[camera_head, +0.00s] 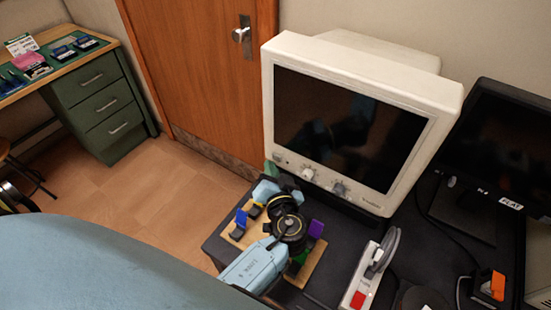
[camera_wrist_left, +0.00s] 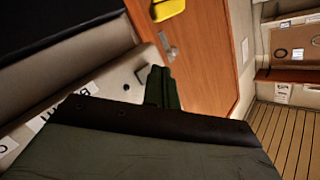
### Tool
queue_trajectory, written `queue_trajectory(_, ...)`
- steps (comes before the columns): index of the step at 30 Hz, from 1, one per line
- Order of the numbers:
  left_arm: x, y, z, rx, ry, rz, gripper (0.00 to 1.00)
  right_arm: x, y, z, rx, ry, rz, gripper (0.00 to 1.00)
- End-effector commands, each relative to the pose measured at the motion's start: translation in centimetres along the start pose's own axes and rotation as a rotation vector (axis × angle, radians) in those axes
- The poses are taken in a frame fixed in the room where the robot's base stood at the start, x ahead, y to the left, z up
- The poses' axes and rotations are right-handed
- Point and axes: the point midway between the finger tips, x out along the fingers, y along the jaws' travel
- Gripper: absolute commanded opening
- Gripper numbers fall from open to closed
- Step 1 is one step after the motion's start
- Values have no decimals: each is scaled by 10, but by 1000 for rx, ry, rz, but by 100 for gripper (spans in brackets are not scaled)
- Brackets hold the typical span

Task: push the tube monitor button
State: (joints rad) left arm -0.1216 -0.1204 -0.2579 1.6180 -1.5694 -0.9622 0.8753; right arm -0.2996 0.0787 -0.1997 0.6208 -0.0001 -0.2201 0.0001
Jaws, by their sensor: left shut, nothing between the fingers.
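The tube monitor (camera_head: 290,55) is a bulky cream set with a dark screen, standing on the dark table. My left gripper (camera_wrist_left: 163,88) is shut and empty, with dark green fingers at the panel's edge. In the head view it is at the monitor's lower left corner (camera_head: 271,168), partly hidden by my wrist. I cannot tell whether it touches. My right gripper is not in view.
A wooden board (camera_head: 314,262) with coloured blocks lies under my left arm. A white device with a red switch (camera_head: 358,299) stands to its right. A black flat monitor (camera_head: 497,145) stands at the right. A wooden door (camera_head: 190,60) and open floor are at the left.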

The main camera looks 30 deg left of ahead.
Motion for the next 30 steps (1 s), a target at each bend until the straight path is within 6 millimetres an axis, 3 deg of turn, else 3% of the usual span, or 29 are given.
queue_trajectory(30,6,5,-5,0,0,0,0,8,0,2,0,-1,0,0)
